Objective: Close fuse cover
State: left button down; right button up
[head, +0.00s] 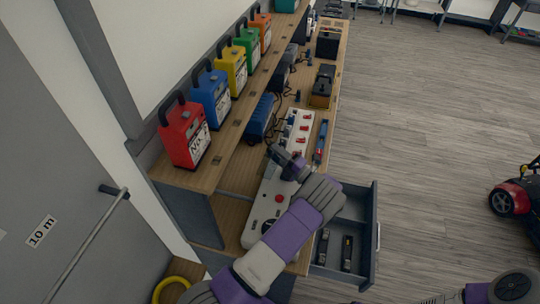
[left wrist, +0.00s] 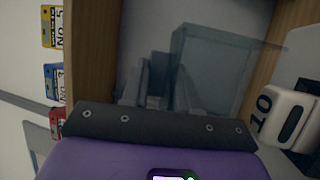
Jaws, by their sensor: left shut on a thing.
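The white panel (head: 260,212) with several red switches lies on the workbench. My left gripper (head: 280,158) is over its middle and hides part of it. In the left wrist view a see-through, bluish fuse cover (left wrist: 225,55) stands at the left gripper's fingers (left wrist: 165,88), which are shut on it. The cover's exact angle to the panel cannot be told, and the head view does not show it clearly. A white block marked 10 (left wrist: 287,112) is at the right of the wrist view. My right gripper is out of view.
A shelf above the bench holds red (head: 184,136), blue (head: 211,98), yellow and other coloured boxes. A blue ribbed box (head: 261,115) stands behind the panel. An open grey drawer (head: 372,240) juts out at the right. Open floor lies beyond, with a red scooter (head: 512,200).

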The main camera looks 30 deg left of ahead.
pick_arm(q)
jog(key=shift+w+d+r+y, duration=0.25)
jog(key=shift+d+y, duration=0.15)
jog(key=shift+d, duration=0.05)
jog(key=shift+w+d+f+b, duration=0.1)
jog(key=shift+w+d+b, duration=0.1)
jog(key=shift+d+b, duration=0.35)
jog(key=shift+d, duration=0.1)
jog(key=c, duration=1.1)
grip_release()
jog(key=shift+o, duration=0.7)
jog(key=shift+d, duration=0.15)
jog(key=shift+s+a+f, duration=0.15)
jog(key=shift+a, duration=0.05)
jog(key=shift+v, duration=3.8)
